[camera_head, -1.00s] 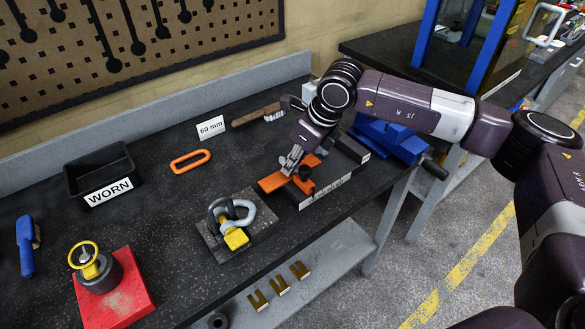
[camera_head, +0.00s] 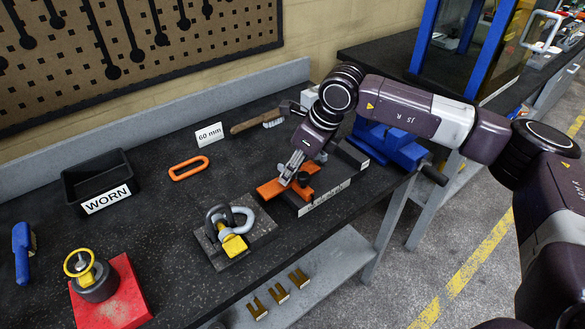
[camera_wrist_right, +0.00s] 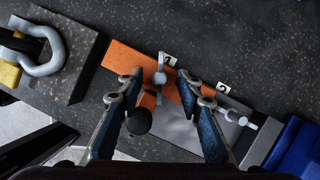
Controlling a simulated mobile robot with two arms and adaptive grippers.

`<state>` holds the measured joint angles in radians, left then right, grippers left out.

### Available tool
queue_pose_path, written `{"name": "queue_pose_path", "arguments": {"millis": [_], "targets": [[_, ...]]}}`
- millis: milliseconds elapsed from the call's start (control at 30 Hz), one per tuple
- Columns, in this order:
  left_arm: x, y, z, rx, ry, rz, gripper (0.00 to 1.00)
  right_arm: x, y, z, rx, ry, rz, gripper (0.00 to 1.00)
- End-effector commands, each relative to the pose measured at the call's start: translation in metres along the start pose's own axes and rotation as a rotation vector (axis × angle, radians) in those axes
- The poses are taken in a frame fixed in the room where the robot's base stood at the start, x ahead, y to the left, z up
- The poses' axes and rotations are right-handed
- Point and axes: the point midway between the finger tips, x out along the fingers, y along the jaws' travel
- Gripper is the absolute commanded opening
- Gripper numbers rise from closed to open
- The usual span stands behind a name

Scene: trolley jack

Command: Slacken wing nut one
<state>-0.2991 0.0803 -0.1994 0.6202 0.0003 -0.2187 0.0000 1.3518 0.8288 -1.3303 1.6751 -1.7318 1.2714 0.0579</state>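An orange clamp plate (camera_head: 269,189) lies on a grey block at the bench's front right. It also shows in the wrist view (camera_wrist_right: 126,62). A grey wing nut (camera_wrist_right: 159,77) stands on the plate beside a small numbered tag (camera_wrist_right: 168,58), whose digit is hard to read. A second grey wing nut (camera_wrist_right: 236,116) is further right, beside a tag (camera_wrist_right: 222,88) that reads like 2. My right gripper (camera_head: 288,178) is over the plate. In the wrist view its fingers (camera_wrist_right: 160,82) are apart on either side of the first wing nut, with visible gaps. My left gripper is out of view.
A black knob (camera_wrist_right: 139,121) sits near the fingers. A shackle (camera_head: 229,219) on a dark plate is to the left, and a blue vise (camera_head: 398,150) to the right. An orange link (camera_head: 188,168), a WORN bin (camera_head: 100,182) and a brush (camera_head: 257,122) lie further off.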

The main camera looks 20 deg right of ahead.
Motion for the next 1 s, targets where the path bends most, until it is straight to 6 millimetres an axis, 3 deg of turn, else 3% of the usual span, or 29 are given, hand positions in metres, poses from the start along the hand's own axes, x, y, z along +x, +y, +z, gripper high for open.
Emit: {"name": "queue_pose_path", "arguments": {"millis": [167, 400, 600, 1000], "targets": [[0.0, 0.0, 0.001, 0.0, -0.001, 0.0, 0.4, -0.022, -0.001, 0.0, 0.001, -0.003, -0.002, 0.34], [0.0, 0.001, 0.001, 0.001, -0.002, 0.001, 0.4, -0.074, -0.001, 0.001, 0.0, -0.005, -0.003, 0.34], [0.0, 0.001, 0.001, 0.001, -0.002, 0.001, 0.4, -0.107, -0.001, 0.0, 0.001, -0.002, -0.002, 0.34], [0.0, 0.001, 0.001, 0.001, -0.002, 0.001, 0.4, -0.119, 0.0, -0.001, 0.001, 0.0, 0.0, 0.34]]}}
